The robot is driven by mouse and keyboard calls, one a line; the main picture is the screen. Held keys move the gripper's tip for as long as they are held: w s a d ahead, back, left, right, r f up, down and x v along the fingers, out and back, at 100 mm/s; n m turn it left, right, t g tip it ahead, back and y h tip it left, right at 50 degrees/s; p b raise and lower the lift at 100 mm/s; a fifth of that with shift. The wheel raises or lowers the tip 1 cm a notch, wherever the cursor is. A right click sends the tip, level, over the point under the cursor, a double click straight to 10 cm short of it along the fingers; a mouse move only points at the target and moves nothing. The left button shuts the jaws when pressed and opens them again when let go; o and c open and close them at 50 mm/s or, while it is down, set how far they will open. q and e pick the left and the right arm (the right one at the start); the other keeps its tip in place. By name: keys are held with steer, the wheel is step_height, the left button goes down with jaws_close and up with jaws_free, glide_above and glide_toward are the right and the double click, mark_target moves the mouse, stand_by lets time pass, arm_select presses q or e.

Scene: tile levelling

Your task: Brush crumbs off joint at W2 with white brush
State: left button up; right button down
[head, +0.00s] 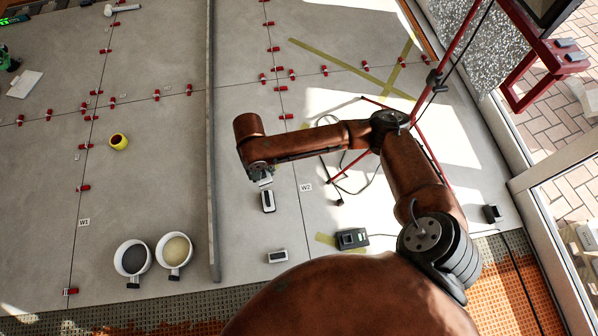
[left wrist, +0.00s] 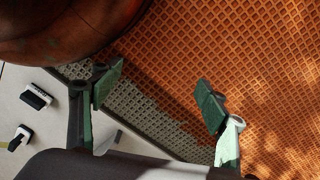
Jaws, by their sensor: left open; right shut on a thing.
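My right gripper (head: 264,182) reaches in from the right over the grey tiles, just left of the W2 label (head: 306,187). It is shut on what looks like the white brush (head: 268,202), a small white and dark block at its fingertips. The fingers are small here, and I cannot tell whether the brush touches the floor. The joint beside W2 runs up and down the picture between gripper and label; no crumbs can be made out. My left gripper (left wrist: 160,97) is open and empty in the left wrist view, above orange and grey matting.
Another white and dark block (head: 278,256) lies nearer me. A dark device (head: 352,238) sits right of it. Two white buckets (head: 132,258) and a long grey bar (head: 211,140) are on the left. A red tripod (head: 430,95) stands behind my right arm. Red clips line the joints.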

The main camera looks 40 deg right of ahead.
arm_select(q)
steer(key=w+d+r+t+h+b, duration=0.1)
steer(key=w+d+r+b, duration=0.35)
steer(key=r, duration=0.45)
arm_select(e)
steer(key=s+d+f+b, duration=0.1)
steer(key=s+d+f, duration=0.2)
steer(key=f, duration=1.2)
steer(key=s+d+f+m+b, duration=0.1)
steer(key=s+d+f+b, duration=0.1)
steer(key=f, duration=1.4)
steer(key=s+d+f+m+b, duration=0.1)
steer(key=s+d+f, duration=0.3)
steer(key=f, duration=1.2)
steer(key=shift+d+b, duration=0.7)
steer(key=shift+d, duration=0.3)
arm_select(q)
steer(key=w+d+f+t+h+b, duration=0.1)
steer(key=w+d+f+t, duration=0.2)
steer(key=f, duration=0.7)
steer(key=shift+w+d+t, duration=0.35)
steer(key=shift+w+t, duration=0.65)
steer(key=shift+w, duration=0.8)
arm_select(e)
steer(key=shift+w+f, duration=0.1)
steer(key=shift+f, duration=0.35)
arm_select(q)
steer(key=shift+w+r+p, duration=0.15)
steer(key=shift+r+p, duration=0.15)
steer(key=shift+r, duration=0.1)
